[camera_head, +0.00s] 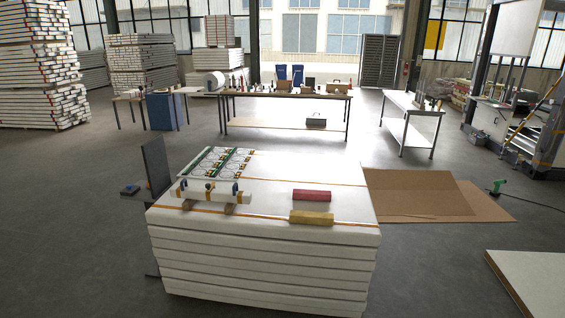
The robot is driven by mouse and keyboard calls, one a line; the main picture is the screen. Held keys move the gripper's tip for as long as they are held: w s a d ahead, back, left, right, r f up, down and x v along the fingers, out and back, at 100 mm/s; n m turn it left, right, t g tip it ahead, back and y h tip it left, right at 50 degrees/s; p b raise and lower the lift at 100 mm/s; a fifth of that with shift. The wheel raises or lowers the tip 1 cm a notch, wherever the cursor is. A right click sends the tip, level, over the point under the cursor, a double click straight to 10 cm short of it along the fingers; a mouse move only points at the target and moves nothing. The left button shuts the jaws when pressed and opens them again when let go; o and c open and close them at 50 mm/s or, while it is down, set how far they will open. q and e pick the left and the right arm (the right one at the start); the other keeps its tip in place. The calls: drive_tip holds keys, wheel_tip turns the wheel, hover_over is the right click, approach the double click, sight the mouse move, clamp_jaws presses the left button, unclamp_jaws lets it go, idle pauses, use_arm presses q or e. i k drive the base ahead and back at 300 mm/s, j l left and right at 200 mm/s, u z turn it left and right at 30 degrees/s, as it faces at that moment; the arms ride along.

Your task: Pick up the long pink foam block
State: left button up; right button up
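A long block (312,195), pinkish red, lies flat on top of the white stack of panels (262,260), right of its middle. A yellow block (311,217) lies just in front of it, closer to me, with a small gap between them. Both blocks lie roughly left to right. Neither of my grippers shows in the head view.
A white beam with clamps (211,191) and a green-edged rack-like part (218,161) occupy the stack's left half. A dark upright panel (157,166) stands at its left edge. Cardboard sheets (420,194) lie on the floor to the right. The stack's top around the blocks is clear.

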sight(298, 194)
drive_tip(key=i+z, duration=0.3)
drive_tip(key=i, duration=0.25)
drive_tip(key=i+j+z, duration=0.15)
drive_tip(key=i+z, duration=0.15)
drive_tip(key=i, duration=0.25)
